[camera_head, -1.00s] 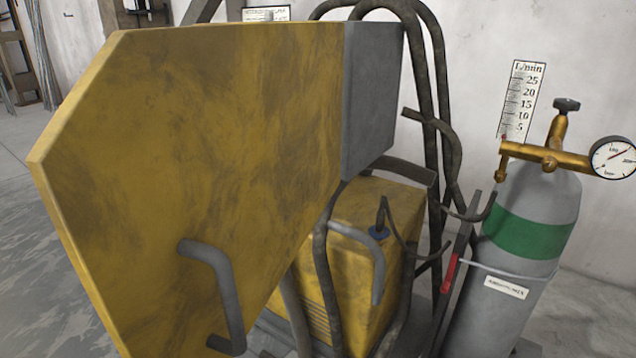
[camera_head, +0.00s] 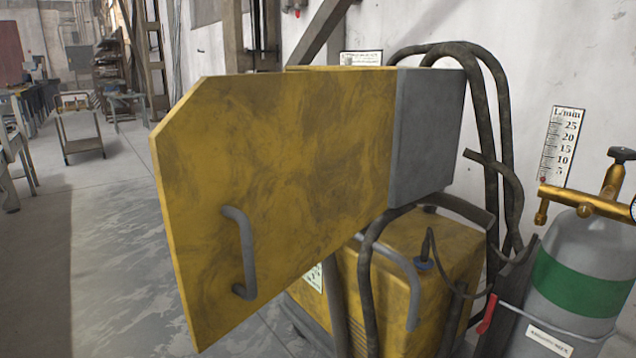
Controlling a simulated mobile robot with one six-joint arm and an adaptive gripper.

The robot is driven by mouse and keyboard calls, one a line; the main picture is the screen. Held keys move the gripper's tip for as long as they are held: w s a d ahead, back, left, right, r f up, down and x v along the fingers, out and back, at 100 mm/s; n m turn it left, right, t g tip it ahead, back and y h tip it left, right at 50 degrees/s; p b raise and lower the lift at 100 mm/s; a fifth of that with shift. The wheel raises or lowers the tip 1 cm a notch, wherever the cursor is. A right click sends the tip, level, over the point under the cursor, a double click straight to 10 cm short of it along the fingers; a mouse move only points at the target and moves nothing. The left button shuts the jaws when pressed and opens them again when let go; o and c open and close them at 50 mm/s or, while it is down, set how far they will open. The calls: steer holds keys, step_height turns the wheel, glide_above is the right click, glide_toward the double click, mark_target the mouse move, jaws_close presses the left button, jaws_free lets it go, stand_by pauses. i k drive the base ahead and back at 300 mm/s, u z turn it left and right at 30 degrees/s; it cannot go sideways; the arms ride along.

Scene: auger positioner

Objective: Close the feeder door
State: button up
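The feeder door (camera_head: 300,170) is a large worn yellow panel with a cut upper left corner. It stands swung out toward the left, away from the grey feeder box (camera_head: 428,135) at its right end. A grey bar handle (camera_head: 243,255) is fixed on the door's lower left part. The inside of the feeder and the door's far face are hidden. My gripper is not in this view.
A yellow welding unit (camera_head: 447,255) with dark hoses (camera_head: 495,130) stands below the feeder. A grey gas cylinder (camera_head: 578,285) with a green band and brass regulator stands at the right. Open floor (camera_head: 105,240) lies at the left, with a cart (camera_head: 78,130) farther back.

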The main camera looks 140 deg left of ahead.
mark_target(260, 178)
steer(key=u, duration=0.5)
steer(key=k, duration=0.2)
steer(key=u, duration=4.6)
steer(key=k, duration=0.1)
steer(key=z, duration=0.55)
